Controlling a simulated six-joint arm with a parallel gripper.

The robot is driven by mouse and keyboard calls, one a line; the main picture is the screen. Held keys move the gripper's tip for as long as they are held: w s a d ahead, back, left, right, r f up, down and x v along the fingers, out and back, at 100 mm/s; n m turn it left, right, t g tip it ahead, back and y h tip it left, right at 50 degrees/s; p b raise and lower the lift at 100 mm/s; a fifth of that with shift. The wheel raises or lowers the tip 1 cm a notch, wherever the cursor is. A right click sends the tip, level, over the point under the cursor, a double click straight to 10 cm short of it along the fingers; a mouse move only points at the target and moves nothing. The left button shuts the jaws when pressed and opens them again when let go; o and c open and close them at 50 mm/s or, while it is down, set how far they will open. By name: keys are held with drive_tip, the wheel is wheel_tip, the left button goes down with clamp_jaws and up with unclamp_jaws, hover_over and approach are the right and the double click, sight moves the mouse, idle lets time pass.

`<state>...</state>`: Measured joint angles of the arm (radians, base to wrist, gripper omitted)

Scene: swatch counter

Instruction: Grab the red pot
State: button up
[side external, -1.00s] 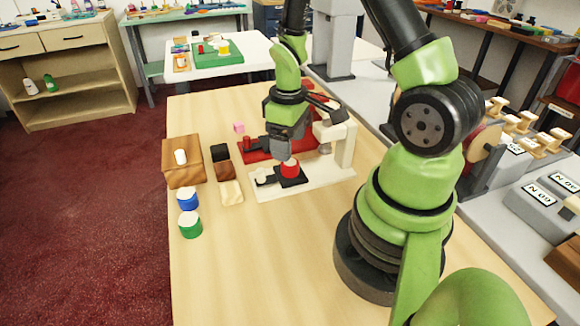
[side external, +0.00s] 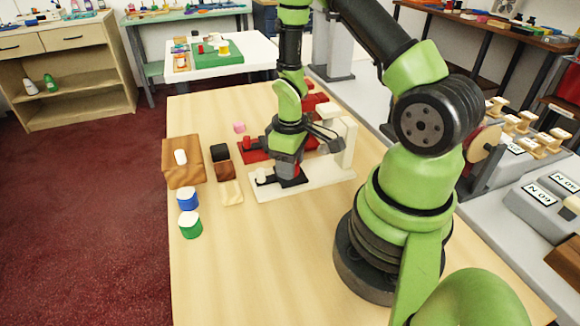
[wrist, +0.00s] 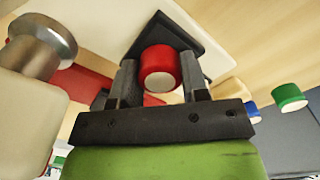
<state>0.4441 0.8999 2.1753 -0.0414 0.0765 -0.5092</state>
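The red pot (wrist: 158,66), a short cylinder with a pale end, sits on a black square plate (wrist: 160,30) in the wrist view. My gripper (wrist: 159,75) has one dark finger on each side of it, and the pot nearly fills the gap. I cannot tell whether the fingers press on it or stand just clear. In the side external view my gripper (side external: 287,176) is low over the black plate (side external: 293,183) on the white fixture, and it hides the red pot there.
A white fixture (side external: 320,178) with an upright arm stands around the spot, with a red fixture (side external: 255,151) behind. Blue (side external: 188,199) and green (side external: 190,225) pots, a wooden box (side external: 184,172) and small blocks stand left. The front table is clear.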

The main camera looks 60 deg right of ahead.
drive_tip(key=shift+c, duration=1.4)
drive_tip(key=shift+r, duration=0.1)
